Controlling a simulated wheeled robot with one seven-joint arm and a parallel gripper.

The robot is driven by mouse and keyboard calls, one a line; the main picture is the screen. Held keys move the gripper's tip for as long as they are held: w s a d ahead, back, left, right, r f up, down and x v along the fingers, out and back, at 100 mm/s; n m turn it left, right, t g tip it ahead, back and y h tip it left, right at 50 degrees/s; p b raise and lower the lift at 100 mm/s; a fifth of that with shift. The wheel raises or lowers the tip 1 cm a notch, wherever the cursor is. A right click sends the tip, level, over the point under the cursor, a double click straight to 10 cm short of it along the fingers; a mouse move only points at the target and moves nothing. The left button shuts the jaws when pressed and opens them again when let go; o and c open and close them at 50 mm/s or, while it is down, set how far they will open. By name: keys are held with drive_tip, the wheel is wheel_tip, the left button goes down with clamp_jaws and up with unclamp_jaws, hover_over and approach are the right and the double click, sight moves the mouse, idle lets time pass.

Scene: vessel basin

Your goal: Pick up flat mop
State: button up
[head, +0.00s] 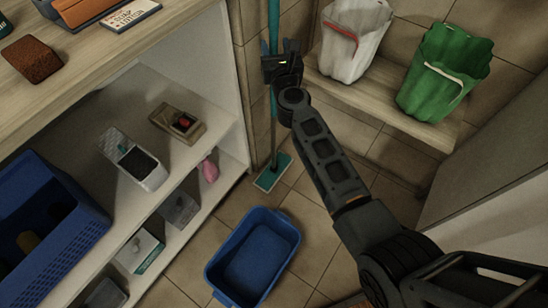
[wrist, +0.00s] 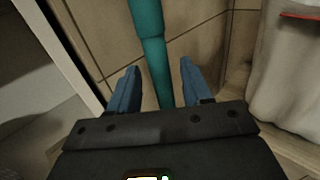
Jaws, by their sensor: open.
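The flat mop (head: 274,115) stands upright in the corner beside the shelf unit. Its teal pole runs up out of the head view, and its flat teal head (head: 272,172) rests on the tiled floor. My gripper (head: 282,52) is at the upper part of the pole and partly hides it. In the wrist view the pole (wrist: 151,45) runs down between the two blue fingers of my gripper (wrist: 160,85). The fingers are apart, with a gap on each side of the pole. Whether the pole is fully between the fingertips in depth is hard to tell.
A blue basin (head: 252,258) lies on the floor. Left is a shelf unit (head: 185,62) holding a blue basket (head: 75,225) and small items. A tiled wall is close behind the pole.

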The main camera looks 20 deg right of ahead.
drive_tip(key=shift+w+d+b, duration=0.2)
drive_tip(key=shift+w+b, duration=0.15)
drive_tip(key=shift+w, duration=0.95)
drive_tip(key=shift+c, duration=0.2)
clamp_jaws()
drive_tip(key=shift+r, duration=0.1)
